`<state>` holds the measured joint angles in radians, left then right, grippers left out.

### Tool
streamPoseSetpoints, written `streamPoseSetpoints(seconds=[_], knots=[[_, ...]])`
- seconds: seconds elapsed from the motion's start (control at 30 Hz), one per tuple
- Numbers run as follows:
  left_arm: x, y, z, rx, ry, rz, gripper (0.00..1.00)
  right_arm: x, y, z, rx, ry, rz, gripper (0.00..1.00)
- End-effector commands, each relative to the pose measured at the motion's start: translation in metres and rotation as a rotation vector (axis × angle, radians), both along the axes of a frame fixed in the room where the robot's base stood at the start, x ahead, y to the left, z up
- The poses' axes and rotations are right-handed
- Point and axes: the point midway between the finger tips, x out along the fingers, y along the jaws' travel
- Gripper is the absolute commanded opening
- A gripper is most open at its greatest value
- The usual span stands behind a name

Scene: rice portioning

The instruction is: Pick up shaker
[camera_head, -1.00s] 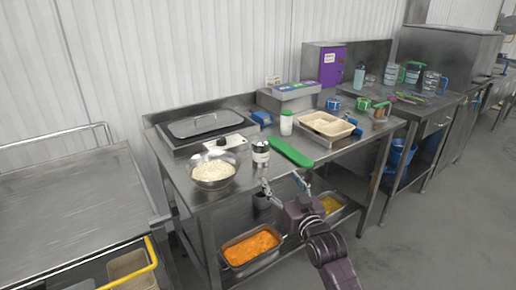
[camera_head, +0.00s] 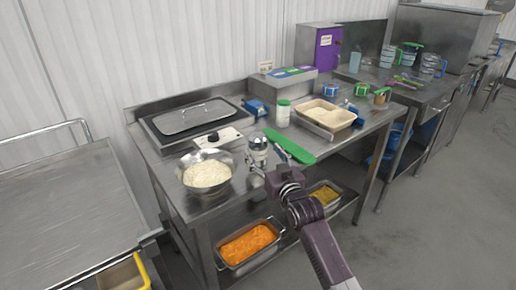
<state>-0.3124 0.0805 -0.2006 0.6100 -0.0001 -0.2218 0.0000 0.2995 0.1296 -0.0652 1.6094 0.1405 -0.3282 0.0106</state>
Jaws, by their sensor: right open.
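A small metal shaker (camera_head: 259,146) with a dark lower part stands upright on the steel table, just right of a metal bowl of rice (camera_head: 207,176). My right gripper (camera_head: 267,160) is open at the table's front edge, its fingers close to the shaker's lower part. The gripper partly covers the shaker's base, and I cannot tell whether the fingers touch it. My left gripper is not in view.
A green board (camera_head: 296,150) lies right of the shaker, and a white jar with a green lid (camera_head: 283,114) stands behind it. An orange food pan (camera_head: 236,262) is on the shelf below.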

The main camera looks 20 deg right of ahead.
Motion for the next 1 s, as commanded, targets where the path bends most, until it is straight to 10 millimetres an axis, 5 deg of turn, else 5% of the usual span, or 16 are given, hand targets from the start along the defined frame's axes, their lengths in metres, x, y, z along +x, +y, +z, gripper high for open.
streamPoseSetpoints(seconds=[0.3, 0.63, 1.0], knots=[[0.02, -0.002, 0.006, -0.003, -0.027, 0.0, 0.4, 0.036, 0.006, 0.0, -0.001, 0.0, 0.001, 0.63], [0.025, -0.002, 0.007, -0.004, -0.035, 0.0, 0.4, 0.041, 0.006, 0.0, -0.001, 0.001, 0.001, 0.63], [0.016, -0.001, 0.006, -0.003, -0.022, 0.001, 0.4, 0.04, 0.006, 0.0, -0.001, 0.0, 0.001, 0.23]])
